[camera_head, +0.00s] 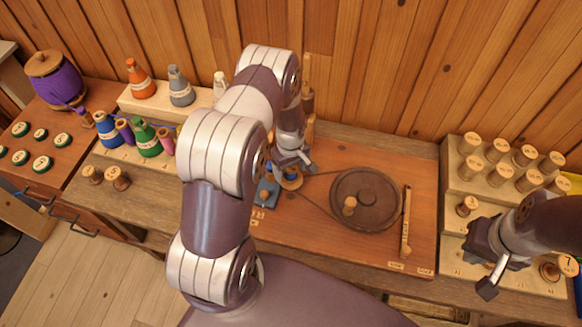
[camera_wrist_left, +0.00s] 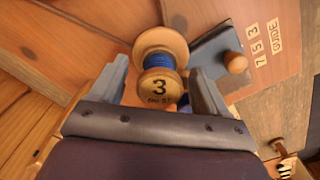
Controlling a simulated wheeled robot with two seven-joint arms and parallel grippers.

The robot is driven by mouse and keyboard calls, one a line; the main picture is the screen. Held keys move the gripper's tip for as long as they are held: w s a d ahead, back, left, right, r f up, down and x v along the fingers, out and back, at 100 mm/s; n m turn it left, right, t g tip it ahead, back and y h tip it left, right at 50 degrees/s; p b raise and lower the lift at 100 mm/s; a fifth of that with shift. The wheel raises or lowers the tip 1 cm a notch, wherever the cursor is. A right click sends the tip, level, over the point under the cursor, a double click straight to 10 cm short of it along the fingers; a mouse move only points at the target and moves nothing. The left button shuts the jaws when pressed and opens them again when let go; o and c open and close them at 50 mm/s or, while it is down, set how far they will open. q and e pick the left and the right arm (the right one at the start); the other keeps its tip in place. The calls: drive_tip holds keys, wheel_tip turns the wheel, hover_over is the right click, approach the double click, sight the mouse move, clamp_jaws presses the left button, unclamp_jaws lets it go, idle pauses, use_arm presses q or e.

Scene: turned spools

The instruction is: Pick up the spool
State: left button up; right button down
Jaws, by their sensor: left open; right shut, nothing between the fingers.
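My right gripper (camera_head: 487,287) is shut and empty at the right, in front of the stepped rack.
A dark round wheel (camera_head: 366,199) lies on the wooden board, right of the spool. A grey block with a wooden knob (camera_wrist_left: 234,62) is close beside the spool. A stepped rack (camera_head: 450,197) with several wooden spools stands at right. Thread cones (camera_head: 147,140) stand at left.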

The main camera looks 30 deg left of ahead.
use_arm(q)
drive_tip(key=shift+f, duration=0.65)
drive_tip(key=shift+r, duration=0.1)
drive_tip(key=c, duration=1.1)
